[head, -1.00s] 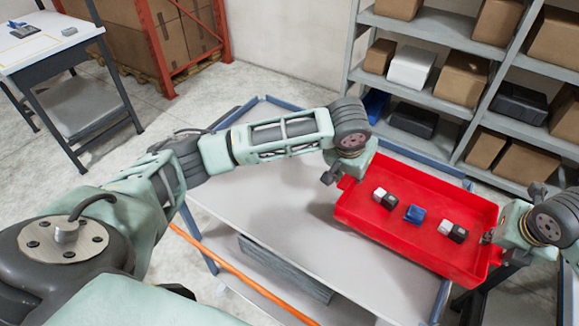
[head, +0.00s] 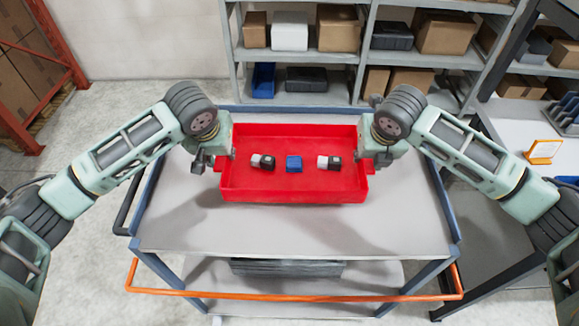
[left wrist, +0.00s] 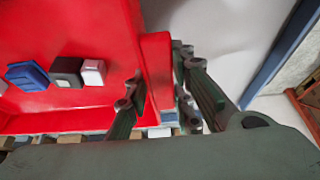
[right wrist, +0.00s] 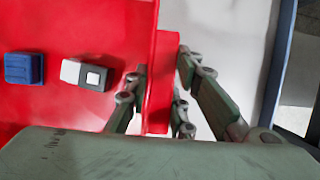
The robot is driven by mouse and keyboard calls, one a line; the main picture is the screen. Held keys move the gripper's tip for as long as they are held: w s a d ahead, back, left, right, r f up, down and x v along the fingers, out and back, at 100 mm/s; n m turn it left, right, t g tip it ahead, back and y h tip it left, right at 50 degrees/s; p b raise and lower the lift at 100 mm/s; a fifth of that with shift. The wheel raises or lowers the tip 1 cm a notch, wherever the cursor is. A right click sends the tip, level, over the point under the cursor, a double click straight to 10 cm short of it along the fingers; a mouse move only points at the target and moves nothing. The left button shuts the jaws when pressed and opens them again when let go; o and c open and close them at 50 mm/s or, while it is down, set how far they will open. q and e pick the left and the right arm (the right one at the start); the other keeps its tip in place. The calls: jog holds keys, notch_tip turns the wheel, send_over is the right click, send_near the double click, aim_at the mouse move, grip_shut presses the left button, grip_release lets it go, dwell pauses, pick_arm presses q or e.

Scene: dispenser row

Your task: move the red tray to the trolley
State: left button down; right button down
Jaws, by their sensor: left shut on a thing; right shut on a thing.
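The red tray (head: 293,190) is over the far part of the trolley's grey top (head: 300,230); whether it touches the top I cannot tell. In it lie a blue block (head: 293,164) and two white-and-black blocks (head: 263,161) (head: 329,162), in a row. My left gripper (head: 218,162) is shut on the tray's left end; the left wrist view shows its fingers on either side of the red end piece (left wrist: 157,75). My right gripper (head: 370,158) is shut on the right end; the right wrist view shows the red end piece (right wrist: 162,80) between its fingers.
The trolley has an orange handle bar (head: 300,297) at the near side and a lower shelf with a grey stack (head: 287,267). A shelf rack with boxes (head: 445,33) stands behind. A table (head: 520,140) with an orange-framed sign (head: 543,151) is at the right. The trolley's near top is clear.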

pick_arm(q)
jog(key=shift+w+d, duration=0.1)
jog(key=shift+d, duration=0.15)
pick_arm(e)
jog(key=shift+w+d+f, duration=0.1)
jog(key=shift+d+f, duration=0.1)
jog(key=shift+d, duration=0.25)
pick_arm(q)
jog(key=shift+a+f, duration=0.1)
jog(key=shift+f, duration=0.05)
pick_arm(e)
jog(key=shift+a, duration=0.15)
